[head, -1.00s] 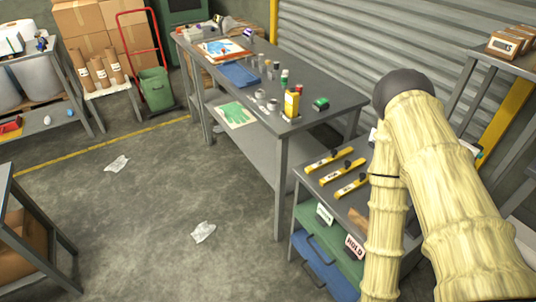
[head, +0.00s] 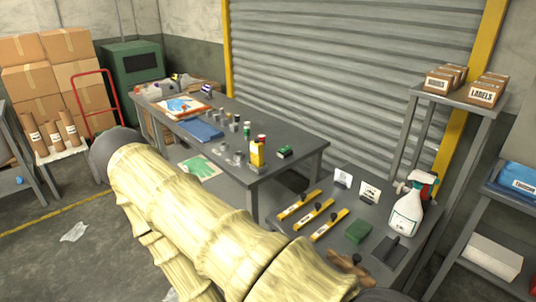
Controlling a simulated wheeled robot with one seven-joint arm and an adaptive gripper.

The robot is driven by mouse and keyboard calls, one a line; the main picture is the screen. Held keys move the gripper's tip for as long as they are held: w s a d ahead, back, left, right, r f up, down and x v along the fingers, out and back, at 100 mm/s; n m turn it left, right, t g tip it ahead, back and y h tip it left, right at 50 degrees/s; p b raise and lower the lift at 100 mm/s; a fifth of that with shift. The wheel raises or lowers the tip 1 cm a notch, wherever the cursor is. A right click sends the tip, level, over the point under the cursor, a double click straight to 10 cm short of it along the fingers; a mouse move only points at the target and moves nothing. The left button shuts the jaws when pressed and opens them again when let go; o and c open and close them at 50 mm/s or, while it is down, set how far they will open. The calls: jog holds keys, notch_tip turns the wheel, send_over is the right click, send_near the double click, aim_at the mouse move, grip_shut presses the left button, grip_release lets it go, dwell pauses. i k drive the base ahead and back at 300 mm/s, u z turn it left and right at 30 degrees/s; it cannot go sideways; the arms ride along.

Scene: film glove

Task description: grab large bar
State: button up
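Three yellow bars with black knobs lie side by side on a low grey table (head: 385,212) in the head view. They are the left bar (head: 289,212), the middle bar (head: 305,221) and the right bar (head: 320,234). They look close in size, and I cannot tell which is the large one. My arm, in a pale yellow ribbed sleeve, crosses the lower left of the view in front of this table. My gripper is not seen.
The long workbench (head: 290,145) behind carries a yellow bottle (head: 257,155) and several small cans. Shelves stand at right. Paper (head: 75,232) lies on open floor at left.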

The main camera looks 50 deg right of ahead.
aim_at(306, 199)
jog(key=i, duration=1.2)
jog(key=z, duration=2.25)
